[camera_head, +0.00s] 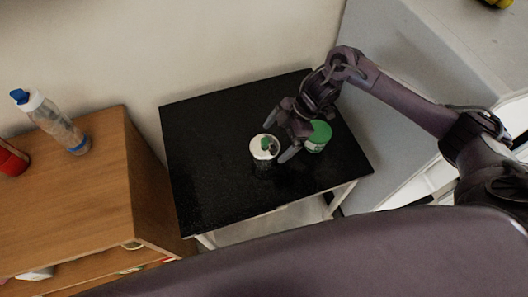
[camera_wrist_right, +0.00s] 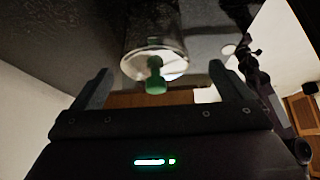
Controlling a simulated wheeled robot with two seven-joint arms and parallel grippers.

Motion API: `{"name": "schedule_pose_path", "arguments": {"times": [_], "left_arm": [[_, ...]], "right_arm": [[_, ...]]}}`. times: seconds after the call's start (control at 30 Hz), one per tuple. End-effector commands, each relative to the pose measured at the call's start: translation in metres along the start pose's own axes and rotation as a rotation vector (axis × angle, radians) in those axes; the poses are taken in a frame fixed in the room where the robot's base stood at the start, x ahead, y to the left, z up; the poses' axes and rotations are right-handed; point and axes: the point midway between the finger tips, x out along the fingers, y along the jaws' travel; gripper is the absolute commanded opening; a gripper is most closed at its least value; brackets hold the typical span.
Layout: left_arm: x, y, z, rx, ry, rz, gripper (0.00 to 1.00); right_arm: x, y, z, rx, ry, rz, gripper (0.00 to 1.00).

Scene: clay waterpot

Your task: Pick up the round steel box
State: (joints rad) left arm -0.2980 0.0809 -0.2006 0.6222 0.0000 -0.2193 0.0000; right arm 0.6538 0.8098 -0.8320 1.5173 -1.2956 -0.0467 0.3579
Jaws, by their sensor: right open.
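A small round container (camera_head: 264,152), pale and shiny with a green piece on top, stands on a black-topped table (camera_head: 205,170). I take it for the round steel box, though its material is hard to tell. My right gripper (camera_head: 279,137) is open just to its right, with its fingers pointing toward it. In the right wrist view, a shiny round body with a green knob (camera_wrist_right: 155,80) appears ahead, between the open fingers of my right gripper (camera_wrist_right: 160,75). Contact cannot be seen. My left gripper is not in view.
A green-lidded jar (camera_head: 319,135) stands close behind my right gripper, partly hidden by it. A wooden cabinet (camera_head: 85,190) at the left carries a blue-capped bottle (camera_head: 55,122) and a red container (camera_head: 10,160). The left part of the black tabletop is clear.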

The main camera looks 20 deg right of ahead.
Motion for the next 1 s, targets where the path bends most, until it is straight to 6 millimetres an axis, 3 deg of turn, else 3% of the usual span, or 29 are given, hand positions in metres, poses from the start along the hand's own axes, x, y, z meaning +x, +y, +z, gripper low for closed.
{"name": "schedule_pose_path", "arguments": {"times": [0.1,0.2,0.5,0.73,1.0], "left_arm": [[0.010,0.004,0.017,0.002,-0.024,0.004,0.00],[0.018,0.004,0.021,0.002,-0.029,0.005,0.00],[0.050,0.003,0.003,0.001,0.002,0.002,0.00],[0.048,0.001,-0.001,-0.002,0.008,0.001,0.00],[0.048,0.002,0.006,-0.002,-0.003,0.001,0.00]], "right_arm": [[0.012,0.001,0.000,-0.003,0.002,0.001,0.98],[0.021,0.002,0.000,-0.003,0.001,0.002,0.98],[0.059,0.005,-0.002,-0.004,0.001,0.003,0.98],[0.059,0.005,-0.005,-0.003,0.001,0.004,0.98],[0.059,0.005,-0.004,-0.003,0.001,0.004,0.65]]}}
